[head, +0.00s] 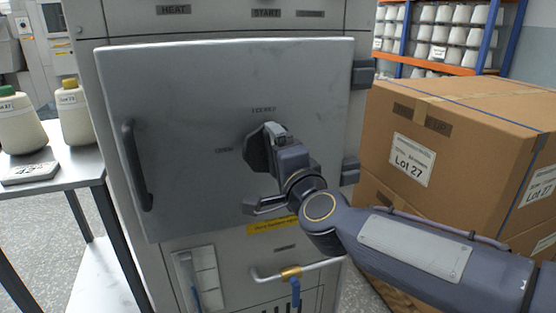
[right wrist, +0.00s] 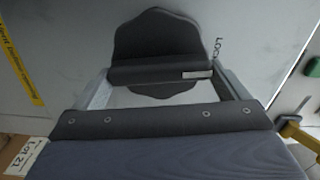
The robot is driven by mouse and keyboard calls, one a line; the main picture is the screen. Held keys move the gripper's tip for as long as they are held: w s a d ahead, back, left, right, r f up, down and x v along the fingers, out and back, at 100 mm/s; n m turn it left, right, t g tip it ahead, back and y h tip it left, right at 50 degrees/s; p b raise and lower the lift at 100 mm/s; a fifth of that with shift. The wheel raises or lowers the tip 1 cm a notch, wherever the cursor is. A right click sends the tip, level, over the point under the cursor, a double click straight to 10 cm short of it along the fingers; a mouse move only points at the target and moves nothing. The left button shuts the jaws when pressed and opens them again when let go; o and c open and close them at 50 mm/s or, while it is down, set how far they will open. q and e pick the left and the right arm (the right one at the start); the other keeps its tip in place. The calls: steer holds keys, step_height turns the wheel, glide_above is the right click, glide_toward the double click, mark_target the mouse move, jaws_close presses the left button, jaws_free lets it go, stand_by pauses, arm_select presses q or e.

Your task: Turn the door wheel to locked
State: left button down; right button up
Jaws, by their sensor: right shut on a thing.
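The door wheel (head: 254,152) is a dark, lobed knob on a grey cabinet door (head: 190,90), partly hidden by my right gripper (head: 265,168). LOCKED lettering (head: 263,110) is above it and OPEN lettering (head: 224,150) is to its left. In the right wrist view, the wheel (right wrist: 160,30) has a raised grip bar, and my right gripper (right wrist: 162,84) is shut on it, one finger at each end. A pale mark (right wrist: 197,74) sits at the bar end nearest the partly visible LOCKED lettering (right wrist: 218,47). Exact alignment is hard to tell. My left gripper is out of view.
A vertical door handle (head: 134,165) is on the door's left side. Below the door are a yellow sticker (head: 274,226) and a pipe with a blue lever (head: 295,290). Stacked cartons (head: 455,130) stand close on the right. A side table (head: 60,180) holds cones on the left.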

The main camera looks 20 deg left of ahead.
steer(key=shift+f+m, duration=0.1)
steer(key=shift+m, duration=0.8)
steer(key=o, duration=0.6)
steer(key=v, duration=0.7)
steer(key=shift+s+d, duration=0.25)
steer(key=shift+s, duration=0.1)
